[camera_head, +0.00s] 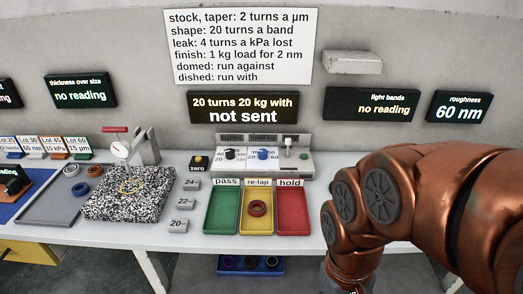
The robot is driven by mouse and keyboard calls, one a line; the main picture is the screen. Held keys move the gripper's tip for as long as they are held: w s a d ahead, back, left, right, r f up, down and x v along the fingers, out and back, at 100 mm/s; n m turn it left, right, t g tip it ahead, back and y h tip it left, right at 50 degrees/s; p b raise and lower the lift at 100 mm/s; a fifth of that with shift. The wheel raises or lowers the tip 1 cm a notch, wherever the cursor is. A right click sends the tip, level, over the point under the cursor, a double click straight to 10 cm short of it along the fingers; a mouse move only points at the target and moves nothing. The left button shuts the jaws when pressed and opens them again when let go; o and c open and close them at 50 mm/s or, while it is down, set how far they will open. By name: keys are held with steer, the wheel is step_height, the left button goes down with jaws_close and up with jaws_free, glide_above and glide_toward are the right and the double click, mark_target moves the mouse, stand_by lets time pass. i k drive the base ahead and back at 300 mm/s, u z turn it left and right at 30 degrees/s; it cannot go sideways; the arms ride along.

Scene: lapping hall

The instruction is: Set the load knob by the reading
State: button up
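A control panel (292,166) stands at the back of the bench with a black knob (230,154), a blue knob (263,154) and a small lever (288,142). Number scales surround the knobs; their labels are too small to read surely, so I cannot tell for certain which is the load knob. The display (243,107) above reads "20 turns 20 kg with" and "not sent". The roughness display (460,107) reads 60 nm. My copper arm comes in from the right and bends down past the lower edge, so my gripper is out of view.
The rule sign (240,47) says finish: 1 kg load for 2 nm. Green pass (222,212), yellow re-lap and red hold (293,212) trays stand before the panel. A reddish ring (257,208) lies in re-lap. A speckled plate (128,195) and gauge stand left.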

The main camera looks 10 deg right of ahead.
mark_target(263, 154)
steer(key=u, duration=0.55)
steer(key=k, duration=1.3)
steer(key=z, duration=0.1)
steer(key=i, duration=0.5)
steer(key=z, duration=0.8)
steer(key=i, duration=0.55)
steer(key=u, duration=0.6)
steer(key=i, duration=0.65)
steer(key=u, duration=0.7)
